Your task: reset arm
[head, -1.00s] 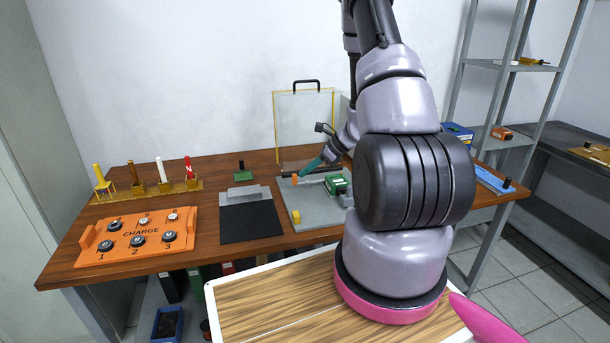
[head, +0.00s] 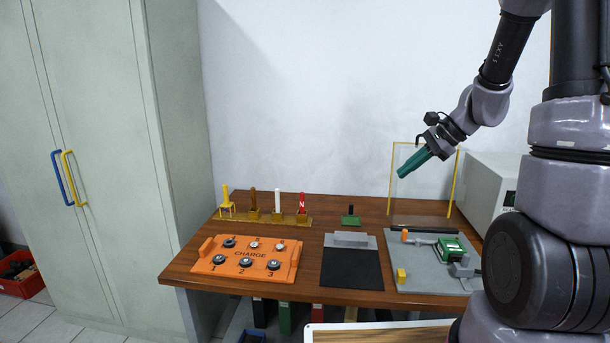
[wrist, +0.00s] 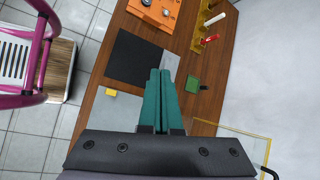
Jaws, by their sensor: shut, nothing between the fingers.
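My gripper (head: 402,174) has teal fingers and is shut and empty. In the head view it is raised well above the right part of the wooden table, in front of a clear panel with a yellow frame (head: 456,180), pointing down and left. In the wrist view my gripper (wrist: 161,72) shows its two fingers side by side, touching, with the table below them. My arm reaches in from the upper right of the head view.
The table (head: 313,270) bears an orange CHARGE board (head: 247,272), a black mat (head: 352,268), a small green block (head: 350,221), a rack (head: 240,219) of coloured handles and a grey plate (head: 415,282) with a green device (head: 451,249). A cabinet (head: 115,100) stands left; the air above the table's left is free.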

